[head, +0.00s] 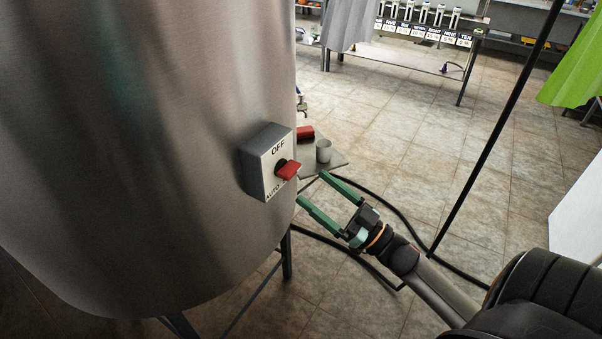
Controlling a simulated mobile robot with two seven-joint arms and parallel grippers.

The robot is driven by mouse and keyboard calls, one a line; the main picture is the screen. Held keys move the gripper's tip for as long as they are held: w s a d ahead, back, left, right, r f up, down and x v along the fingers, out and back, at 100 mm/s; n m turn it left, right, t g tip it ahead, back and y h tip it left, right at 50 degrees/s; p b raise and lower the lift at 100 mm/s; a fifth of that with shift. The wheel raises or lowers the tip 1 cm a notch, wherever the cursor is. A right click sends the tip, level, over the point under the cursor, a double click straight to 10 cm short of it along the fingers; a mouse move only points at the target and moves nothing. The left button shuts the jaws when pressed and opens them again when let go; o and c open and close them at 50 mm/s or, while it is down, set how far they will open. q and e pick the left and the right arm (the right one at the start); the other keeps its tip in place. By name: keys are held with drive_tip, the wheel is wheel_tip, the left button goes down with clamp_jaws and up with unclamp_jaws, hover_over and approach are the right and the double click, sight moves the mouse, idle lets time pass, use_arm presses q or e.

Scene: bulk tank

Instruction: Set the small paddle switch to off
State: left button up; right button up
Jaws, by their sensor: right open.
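The switch box (266,162) is a grey box with a light face, fixed to the side of the steel tank (150,150). Its face reads OFF at the top and AUTO at the bottom. The red paddle (289,170) sticks out from the middle of the face, and its tip points right; I cannot tell its exact setting. My right gripper (311,186) has green fingers and is open and empty. Its fingertips are just right of and slightly below the paddle in the picture, apparently apart from it. My left gripper is not in view.
A grey cup (323,150) and a red object (305,133) are on a low plate behind the gripper. A black cable (385,205) runs over the tiled floor. A dark pole (500,125) stands at right. A bench with labelled taps (425,30) is at the back.

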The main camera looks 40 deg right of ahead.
sight(296, 173)
drive_tip(key=x, duration=0.5)
drive_tip(key=shift+p, duration=0.35)
drive_tip(key=shift+f, duration=0.1)
drive_tip(key=c, duration=1.4)
